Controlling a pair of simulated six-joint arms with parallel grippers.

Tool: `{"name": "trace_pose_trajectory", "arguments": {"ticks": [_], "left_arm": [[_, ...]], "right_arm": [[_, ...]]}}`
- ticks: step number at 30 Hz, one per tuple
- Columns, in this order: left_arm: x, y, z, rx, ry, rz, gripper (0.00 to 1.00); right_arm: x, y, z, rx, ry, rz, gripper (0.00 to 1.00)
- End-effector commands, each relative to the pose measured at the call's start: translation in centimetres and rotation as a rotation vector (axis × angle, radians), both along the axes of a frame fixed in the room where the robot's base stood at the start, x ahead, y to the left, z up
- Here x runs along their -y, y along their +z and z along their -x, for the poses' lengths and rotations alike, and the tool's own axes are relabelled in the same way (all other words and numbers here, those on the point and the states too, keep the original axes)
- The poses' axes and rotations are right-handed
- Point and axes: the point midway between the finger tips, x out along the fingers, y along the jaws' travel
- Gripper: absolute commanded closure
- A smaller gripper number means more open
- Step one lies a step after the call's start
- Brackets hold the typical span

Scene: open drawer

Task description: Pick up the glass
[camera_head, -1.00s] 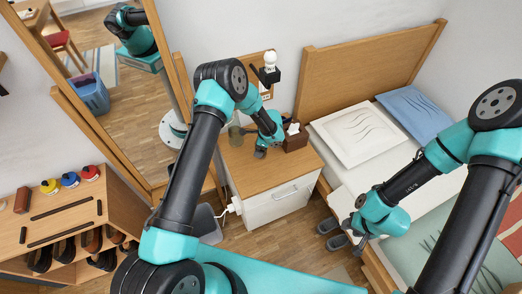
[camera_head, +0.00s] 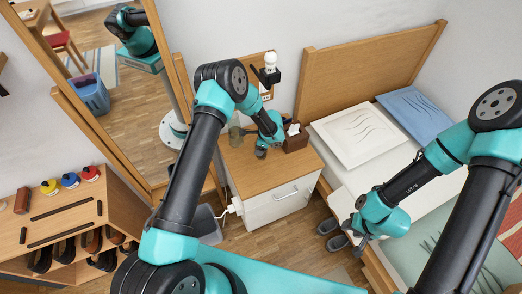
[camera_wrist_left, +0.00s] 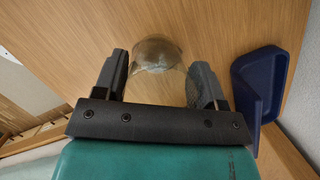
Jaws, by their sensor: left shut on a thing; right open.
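In the left wrist view, a clear glass (camera_wrist_left: 157,54) shows between the two fingers of my left gripper (camera_wrist_left: 160,82), over a wooden surface. The left gripper is shut on it. In the head view, my left gripper (camera_head: 262,152) is low over the top of the nightstand (camera_head: 258,178), and I cannot make out the glass there. My right gripper (camera_head: 358,244) is open and empty beside the bed, far from the nightstand top.
A brown tissue box (camera_head: 296,141) stands at the back right of the nightstand. A dark blue object (camera_wrist_left: 262,82) is right of the gripper in the left wrist view. A mirror (camera_head: 125,110) stands left, the bed (camera_head: 375,75) right. The nightstand's front top is clear.

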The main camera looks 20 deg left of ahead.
Motion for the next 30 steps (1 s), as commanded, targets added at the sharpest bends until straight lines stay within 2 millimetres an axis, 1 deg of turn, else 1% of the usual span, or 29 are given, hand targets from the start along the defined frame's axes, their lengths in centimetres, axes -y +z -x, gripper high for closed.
{"name": "trace_pose_trajectory", "arguments": {"ticks": [5,8,11,15,16,20,30], "left_arm": [[0.0,0.2,0.0,0.001,0.0,0.0,0.64],[0.0,0.7,-0.1,0.002,0.0,0.0,0.64],[0.0,1.8,-0.1,0.002,0.0,0.0,0.64],[0.0,4.0,-0.1,0.004,0.0,0.001,0.64],[0.2,3.7,0.7,-0.003,-0.002,0.0,0.64],[0.9,3.9,3.1,-0.003,-0.003,0.0,0.64],[3.2,4.6,10.9,-0.003,-0.004,0.0,0.64]], "right_arm": [[0.0,0.0,0.0,0.0,0.0,0.0,0.57],[0.0,0.0,0.0,0.0,0.0,0.0,0.57],[0.0,0.0,0.0,0.0,0.0,0.0,0.57],[0.0,0.0,0.0,0.0,0.0,0.0,0.57],[0.0,0.0,0.0,0.0,0.0,0.0,0.57],[0.0,0.0,0.0,0.0,0.0,0.0,0.57],[0.0,0.0,0.0,0.0,0.0,0.0,0.57]]}}
